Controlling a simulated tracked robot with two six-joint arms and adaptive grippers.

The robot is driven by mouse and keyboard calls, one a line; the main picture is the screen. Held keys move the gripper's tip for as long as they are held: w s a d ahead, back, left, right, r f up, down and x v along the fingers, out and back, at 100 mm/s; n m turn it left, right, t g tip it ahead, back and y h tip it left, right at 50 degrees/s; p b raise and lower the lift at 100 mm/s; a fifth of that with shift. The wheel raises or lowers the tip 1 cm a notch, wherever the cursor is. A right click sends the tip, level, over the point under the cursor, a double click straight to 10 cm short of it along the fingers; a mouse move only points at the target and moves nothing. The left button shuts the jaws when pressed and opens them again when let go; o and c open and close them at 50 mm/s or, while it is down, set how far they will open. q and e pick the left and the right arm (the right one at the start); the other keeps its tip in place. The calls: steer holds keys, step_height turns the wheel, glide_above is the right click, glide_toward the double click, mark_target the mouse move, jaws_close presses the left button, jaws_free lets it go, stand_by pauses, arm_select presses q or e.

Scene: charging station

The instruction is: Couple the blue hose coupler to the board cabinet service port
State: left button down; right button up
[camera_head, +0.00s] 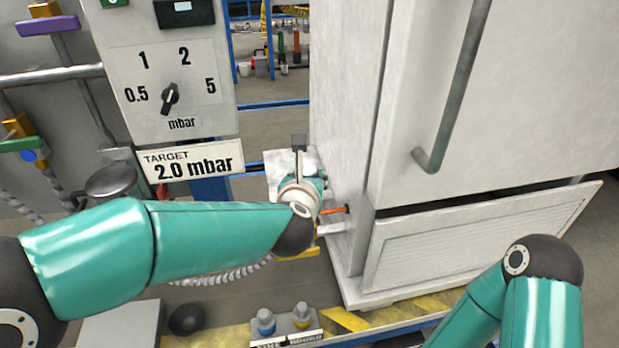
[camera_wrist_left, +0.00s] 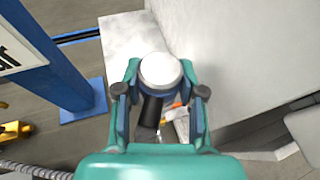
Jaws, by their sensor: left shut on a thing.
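My left gripper (camera_wrist_left: 160,92) is shut on a round part with a white top and a blue band, which I take for the blue hose coupler (camera_wrist_left: 160,72). In the head view my left wrist hides most of the left gripper (camera_head: 312,188) and what it holds. They are close to the left side of the white cabinet (camera_head: 345,120). Below the coupler in the wrist view are a black cylinder and an orange part (camera_wrist_left: 177,104); an orange lever (camera_head: 333,210) also shows at the cabinet side. I cannot tell the service port or any contact. My right gripper is out of view.
A panel (camera_head: 165,80) with a mbar dial and a "TARGET 2.0 mbar" sign (camera_head: 192,163) stands at the left. A small plate with two knobs (camera_head: 283,325) is at the bottom, beside a yellow-black striped edge (camera_head: 400,310). The cabinet wall is close on the gripper's right.

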arm_select(q)
steer(key=shift+b, duration=0.5)
stand_by(0.9)
steer(key=shift+f+b, duration=2.6)
steer(key=shift+b, duration=0.3)
steer(key=c, duration=0.6)
jaws_free()
steer(key=shift+s, duration=0.15)
steer(key=v, duration=1.1)
steer(key=shift+s+a+r, duration=0.1)
steer(key=shift+s, duration=0.25)
